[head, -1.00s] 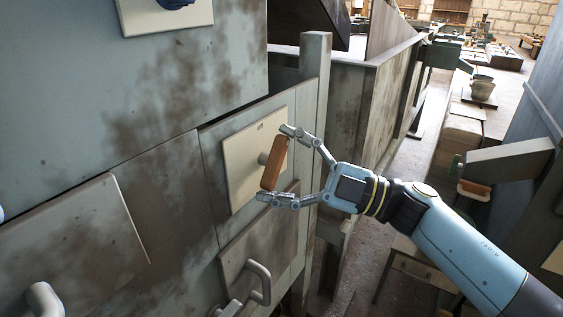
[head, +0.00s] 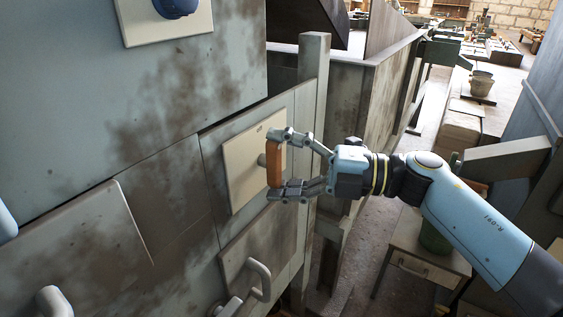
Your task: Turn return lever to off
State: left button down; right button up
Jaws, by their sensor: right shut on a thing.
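The return lever (head: 274,164) has an orange-brown handle on a short grey stem. It stands out from a cream plate (head: 241,178) on the grey machine panel. The handle is close to upright in the head view. My right gripper (head: 281,163) comes in from the right and is shut on the handle, one finger at its top end and one near its bottom end. The fingers hide parts of the handle's ends. The small marking on the plate is too small to read. My left gripper is not in view.
A blue knob (head: 176,6) on another plate is at the top left. A grey pull handle (head: 260,280) is just below the lever plate. A post (head: 315,120) stands right of the panel. A small table (head: 421,258) with a green container (head: 436,236) is at the right.

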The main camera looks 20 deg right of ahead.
dwell(0.4)
jog(key=o, duration=1)
jog(key=v, duration=1.2)
